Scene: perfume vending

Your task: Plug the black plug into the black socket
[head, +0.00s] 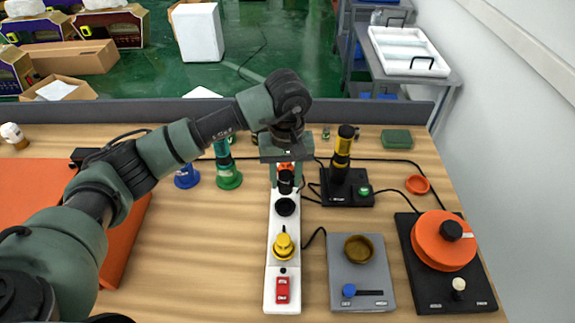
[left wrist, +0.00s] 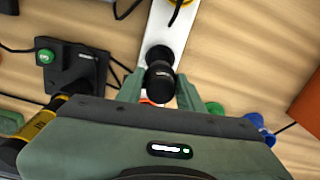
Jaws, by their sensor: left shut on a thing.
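My left gripper (head: 286,182) reaches down over the far part of the white power strip (head: 270,268). It is shut on the black plug (head: 286,184), which also shows between the fingers in the left wrist view (left wrist: 160,84). The black socket (head: 286,207) is a round black disc on the strip, just nearer to me than the plug in the head view. In the left wrist view the plug overlaps the socket (left wrist: 157,54), and I cannot tell the height between them. My right gripper is not in view.
A yellow plug (head: 284,247) sits on the strip, with a red switch (head: 282,290) at its near end. A grey device (head: 361,295) and a black device with an orange disc (head: 445,241) stand to the right. Green (head: 229,179) and blue (head: 187,177) items stand left.

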